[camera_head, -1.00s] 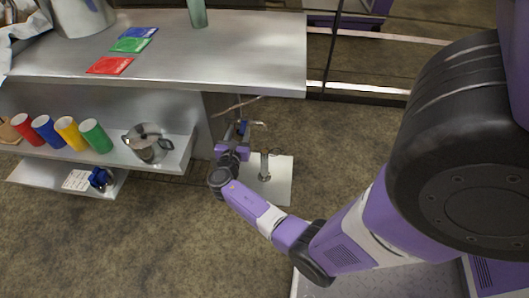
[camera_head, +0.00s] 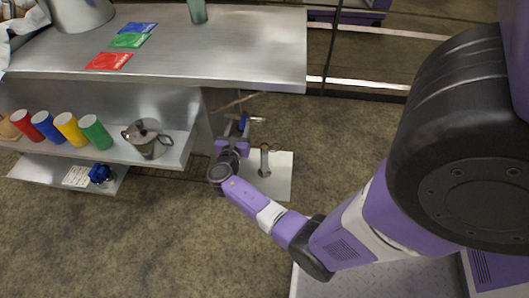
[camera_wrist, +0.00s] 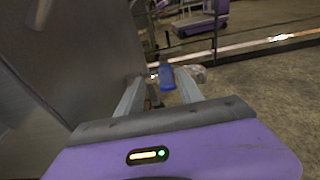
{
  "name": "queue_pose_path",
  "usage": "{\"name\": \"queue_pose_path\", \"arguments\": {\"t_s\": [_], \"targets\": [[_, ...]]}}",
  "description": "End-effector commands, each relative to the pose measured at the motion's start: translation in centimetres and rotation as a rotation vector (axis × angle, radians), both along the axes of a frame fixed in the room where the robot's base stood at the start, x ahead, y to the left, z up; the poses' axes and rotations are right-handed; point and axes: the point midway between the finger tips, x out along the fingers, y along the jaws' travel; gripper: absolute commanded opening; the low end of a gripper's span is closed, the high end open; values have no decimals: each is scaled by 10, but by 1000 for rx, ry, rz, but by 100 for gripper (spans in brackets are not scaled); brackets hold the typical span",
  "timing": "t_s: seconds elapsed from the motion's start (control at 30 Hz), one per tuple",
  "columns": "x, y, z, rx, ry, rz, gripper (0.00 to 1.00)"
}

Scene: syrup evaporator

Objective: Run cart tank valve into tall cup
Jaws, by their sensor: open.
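A small valve with a blue handle (camera_head: 243,123) sits under the right end of the metal counter. The blue handle also shows in the wrist view (camera_wrist: 167,78), between and just beyond the finger ends. My gripper (camera_head: 238,133) is open at the valve, and its two fingers (camera_wrist: 157,88) stand apart. I cannot tell whether a finger touches the handle. A tall greenish cup (camera_head: 197,11) stands upright on the counter's back edge, cut off by the top of the picture. The tank behind the valve is not clearly seen.
The metal counter (camera_head: 250,55) carries red, green and blue packets. The shelf below holds red, blue, yellow and green cups (camera_head: 95,132) and a metal pot (camera_head: 147,138). A pale plate (camera_head: 280,180) with a metal fitting lies below the gripper.

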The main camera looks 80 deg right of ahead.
Motion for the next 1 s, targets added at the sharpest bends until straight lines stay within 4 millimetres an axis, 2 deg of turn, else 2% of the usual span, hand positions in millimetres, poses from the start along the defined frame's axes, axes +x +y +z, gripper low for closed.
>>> {"name": "queue_pose_path", "arguments": {"t_s": [0.17, 0.8, 1.0], "targets": [[0, 8, 3, 1, 1, 2, 44], [-11, 75, 14, 1, 2, 2, 44], [-13, 88, 14, 0, 1, 1, 44]]}}
